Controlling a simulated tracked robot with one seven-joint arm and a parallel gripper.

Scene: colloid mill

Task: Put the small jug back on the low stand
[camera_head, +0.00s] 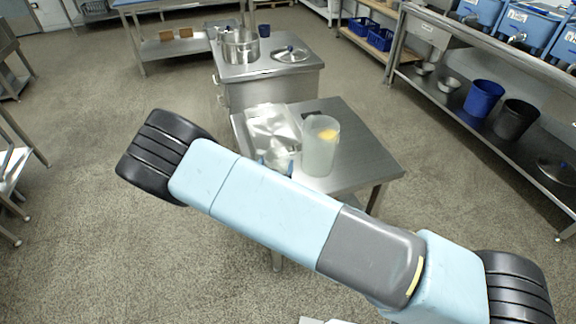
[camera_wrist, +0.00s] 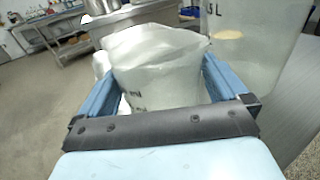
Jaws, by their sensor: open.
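The small jug (camera_wrist: 160,70) is translucent and whitish, with an open top and a pouring lip. In the wrist view it stands between the two blue fingers of my gripper (camera_wrist: 157,85), which are open on either side of it. I cannot tell whether either finger touches it. In the head view the small jug (camera_head: 279,154) shows just beyond my arm, which hides its lower part. It is at the left front of a low steel table (camera_head: 365,163), which looks to be the low stand. Its base and any contact with the top are hidden.
A tall clear jug (camera_head: 321,150) with something yellow inside stands close right of the small jug. A shiny shallow tray (camera_head: 270,122) lies behind it. A steel cabinet (camera_head: 268,88) with a pot (camera_head: 240,48) is beyond. The table's right side is clear.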

